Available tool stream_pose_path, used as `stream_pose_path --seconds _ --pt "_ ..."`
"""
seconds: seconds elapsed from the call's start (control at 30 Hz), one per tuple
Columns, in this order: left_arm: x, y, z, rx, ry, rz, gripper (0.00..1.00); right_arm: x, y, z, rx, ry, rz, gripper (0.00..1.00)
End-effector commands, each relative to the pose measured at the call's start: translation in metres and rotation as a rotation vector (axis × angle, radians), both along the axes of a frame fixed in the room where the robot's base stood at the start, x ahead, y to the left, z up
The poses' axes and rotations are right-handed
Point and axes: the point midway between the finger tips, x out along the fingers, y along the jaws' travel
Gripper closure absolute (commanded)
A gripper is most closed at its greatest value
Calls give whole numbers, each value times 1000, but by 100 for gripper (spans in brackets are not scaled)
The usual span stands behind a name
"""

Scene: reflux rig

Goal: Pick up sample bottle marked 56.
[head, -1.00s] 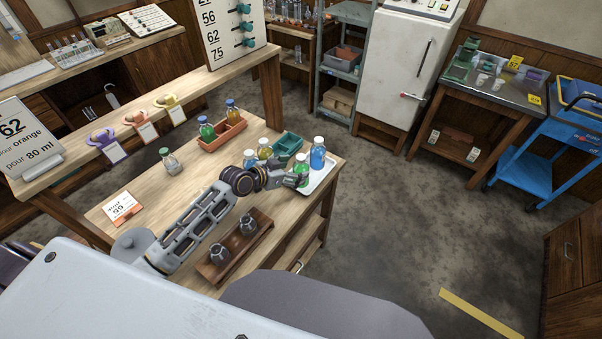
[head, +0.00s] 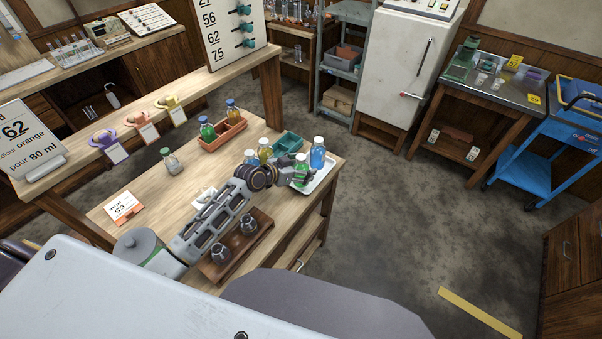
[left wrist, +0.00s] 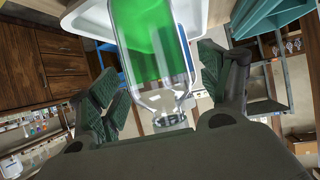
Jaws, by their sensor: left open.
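A green bottle (head: 300,168) with a white cap stands on a white tray (head: 326,174) at the table's right end. I cannot read a mark 56 on any bottle. My left gripper (head: 290,168) is at the green bottle, partly overlapping it. In the left wrist view the green bottle (left wrist: 150,50) lies between the open fingers of the left gripper (left wrist: 160,88), with gaps visible on both sides. My right gripper is out of view.
A teal bin (head: 288,143) sits close behind the tray. An orange bin (head: 222,135) with two bottles and a small clear bottle (head: 171,161) stand farther left. A raised shelf edges the table's back.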

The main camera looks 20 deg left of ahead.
Motion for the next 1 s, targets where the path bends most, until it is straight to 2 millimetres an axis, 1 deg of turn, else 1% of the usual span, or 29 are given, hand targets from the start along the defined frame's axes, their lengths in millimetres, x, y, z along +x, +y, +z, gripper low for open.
stream_pose_path --seconds 0.1,0.57,0.87,1.0 --pt "0 0 0 0 0 0 24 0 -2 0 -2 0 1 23" --pt "0 0 0 0 0 0 83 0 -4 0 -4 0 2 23" --pt "1 0 2 0 -3 0 84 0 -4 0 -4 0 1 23" --pt "1 0 9 0 -5 0 84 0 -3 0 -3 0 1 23"
